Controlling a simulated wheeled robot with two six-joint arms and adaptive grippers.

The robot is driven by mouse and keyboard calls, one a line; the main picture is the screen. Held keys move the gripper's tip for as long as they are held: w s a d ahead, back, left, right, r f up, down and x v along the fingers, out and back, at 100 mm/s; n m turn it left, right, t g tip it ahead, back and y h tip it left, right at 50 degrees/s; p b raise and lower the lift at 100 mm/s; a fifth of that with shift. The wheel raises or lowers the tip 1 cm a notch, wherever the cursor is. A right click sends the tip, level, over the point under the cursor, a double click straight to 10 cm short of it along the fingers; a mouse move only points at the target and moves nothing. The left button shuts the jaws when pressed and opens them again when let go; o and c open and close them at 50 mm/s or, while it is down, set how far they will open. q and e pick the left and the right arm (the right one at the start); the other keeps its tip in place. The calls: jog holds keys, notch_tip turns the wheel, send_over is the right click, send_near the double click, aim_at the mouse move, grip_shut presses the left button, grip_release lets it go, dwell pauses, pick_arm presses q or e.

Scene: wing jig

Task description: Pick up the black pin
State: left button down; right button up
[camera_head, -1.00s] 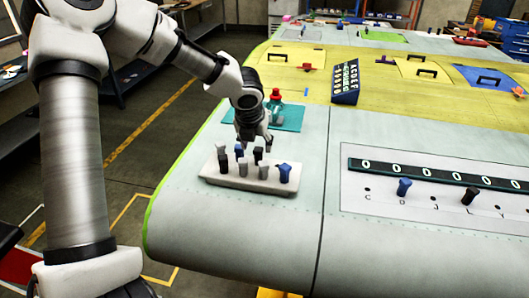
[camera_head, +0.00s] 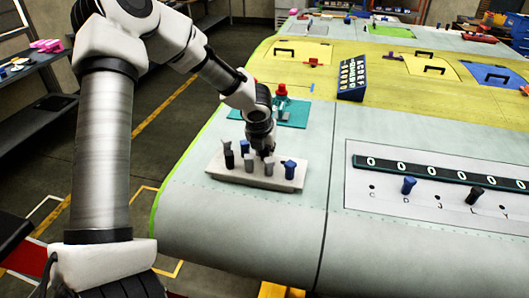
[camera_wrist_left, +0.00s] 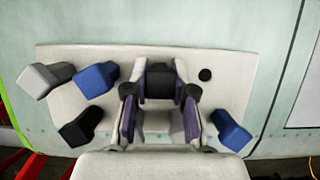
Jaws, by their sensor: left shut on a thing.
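A pale tray (camera_head: 215,172) on the wing's near left part holds several grey, blue and black pins in two rows. My left gripper (camera_head: 263,152) is down at its back row. In the left wrist view the gripper (camera_wrist_left: 160,95) is shut on a black pin (camera_wrist_left: 160,82), with a finger on each side of its head. The pin's lower part is hidden. Another black pin (camera_wrist_left: 80,127) stands at the tray's front left; it also shows in the head view (camera_head: 229,160). My right gripper is not in view.
A blue pin (camera_wrist_left: 97,78) and a grey pin (camera_wrist_left: 45,78) stand left of the held pin; a blue pin (camera_wrist_left: 230,130) stands front right. An empty hole (camera_wrist_left: 205,75) is to its right. A numbered panel (camera_head: 420,205) with a blue and a black pin lies farther right.

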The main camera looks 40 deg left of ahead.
pick_arm(q)
notch_tip(320, 180, up, 10)
jog(key=shift+a, duration=0.1)
dwell(0.4)
dwell(0.9)
